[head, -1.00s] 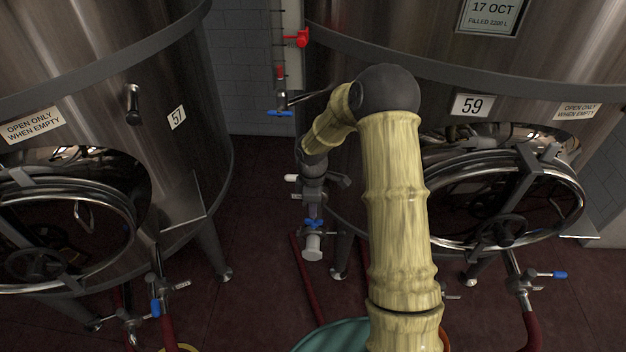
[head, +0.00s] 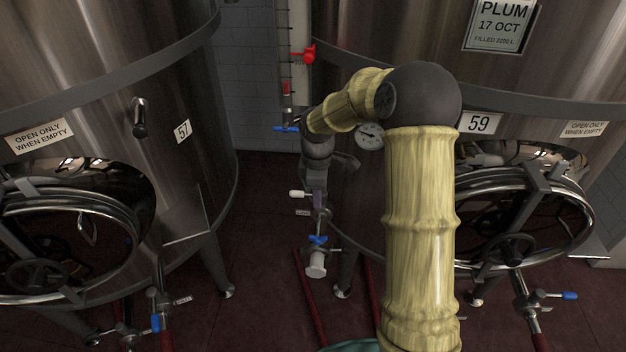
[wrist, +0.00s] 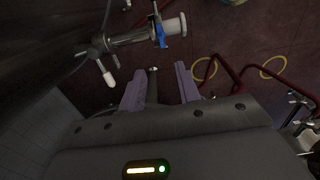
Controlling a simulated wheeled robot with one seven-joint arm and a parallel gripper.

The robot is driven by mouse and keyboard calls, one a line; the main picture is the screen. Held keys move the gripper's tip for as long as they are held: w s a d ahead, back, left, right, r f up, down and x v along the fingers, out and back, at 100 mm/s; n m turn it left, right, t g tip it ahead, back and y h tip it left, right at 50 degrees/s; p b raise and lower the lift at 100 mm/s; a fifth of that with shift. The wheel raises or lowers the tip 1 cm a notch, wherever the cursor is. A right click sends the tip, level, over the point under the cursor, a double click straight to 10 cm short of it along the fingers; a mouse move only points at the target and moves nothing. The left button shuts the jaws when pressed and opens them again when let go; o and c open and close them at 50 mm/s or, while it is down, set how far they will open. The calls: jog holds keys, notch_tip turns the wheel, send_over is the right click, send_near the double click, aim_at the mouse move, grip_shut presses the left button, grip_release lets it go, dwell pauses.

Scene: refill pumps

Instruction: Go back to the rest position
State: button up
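My gripper (head: 319,200) hangs pointing down in front of tank 59 (head: 479,123), close above the tank's pipe fitting. In the wrist view its two purple fingers (wrist: 161,70) are apart. A dark rod with a bright end (wrist: 152,87) shows between the fingers; I cannot tell its depth or whether it touches them. The fitting has a white-tipped lever (head: 297,194), a blue valve handle (head: 318,240) and a white end cap (head: 316,265). In the wrist view the blue handle (wrist: 160,36) lies beyond the fingers. My arm hides part of tank 59.
Tank 57 (head: 183,131) stands at the left, with a round hatch (head: 130,245). Tank 59's hatch (head: 585,215) is at the right. A red valve (head: 308,54) is on the wall pipe. Red hoses (head: 308,300) lie on the floor.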

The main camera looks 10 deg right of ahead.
jog(key=s+r+m+t, duration=0.2)
jog(key=s+m, duration=1.2)
jog(key=s, duration=0.7)
jog(key=shift+d+r+t, duration=0.3)
jog(key=shift+r, duration=0.6)
jog(key=shift+o, duration=0.4)
